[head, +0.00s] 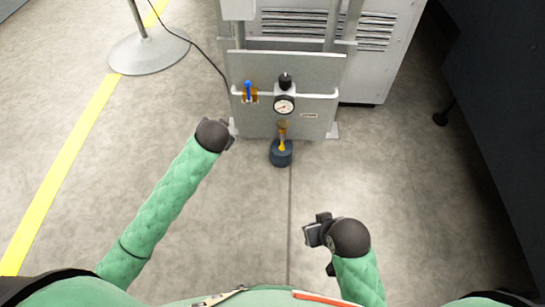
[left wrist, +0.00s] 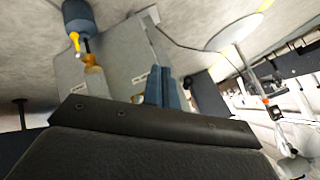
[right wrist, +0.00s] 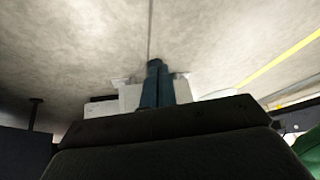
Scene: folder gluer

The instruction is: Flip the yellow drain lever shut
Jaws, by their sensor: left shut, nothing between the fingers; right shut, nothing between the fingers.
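The yellow drain lever (head: 282,147) sits under the amber bowl (head: 283,128) of the regulator, below the round gauge (head: 284,104). It also shows at the upper left of the left wrist view (left wrist: 77,46), sticking out from the bowl. A dark blue cup (head: 281,155) stands on the floor beneath it. My left gripper (head: 231,140) is left of the lever and apart from it; its shut, empty fingers show in its wrist view (left wrist: 167,88). My right gripper (head: 312,232) is nearer to me, lower right of the lever, shut and empty.
The regulator hangs on a grey metal panel (head: 320,73) in front of a vented machine (head: 380,60). A blue-handled item (head: 248,90) is on the panel's left. A round stand base (head: 148,52) and black cable are at upper left.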

